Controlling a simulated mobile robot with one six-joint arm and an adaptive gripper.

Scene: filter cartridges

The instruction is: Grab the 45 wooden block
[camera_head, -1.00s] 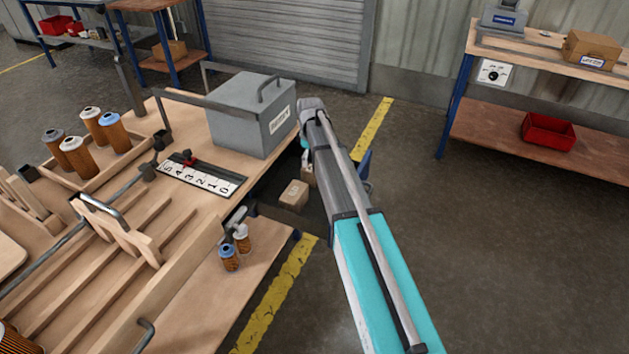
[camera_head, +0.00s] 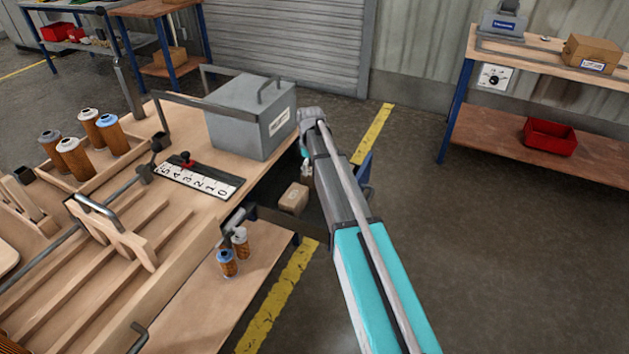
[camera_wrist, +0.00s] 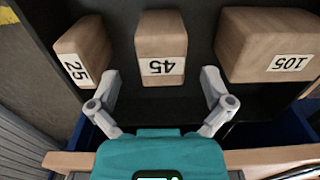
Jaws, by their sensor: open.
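The 45 wooden block (camera_wrist: 161,47) stands in the middle of a dark shelf in the wrist view, its white label upside down. My gripper (camera_wrist: 160,88) is open and empty, with one finger on each side of the 45 block's width and the block just beyond the fingertips. The 25 block (camera_wrist: 84,50) is to the left, close to the left finger. The larger 105 block (camera_wrist: 268,45) is to the right. In the head view my arm hides most of the shelf, and a wooden block (camera_head: 293,198) shows beside it.
A wooden edge (camera_wrist: 270,158) and blue frame parts lie near my gripper. In the head view the workbench (camera_head: 180,125) holds a grey box (camera_head: 250,115), a numbered scale (camera_head: 200,178) and several cartridges. Open floor (camera_head: 500,240) lies to the right.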

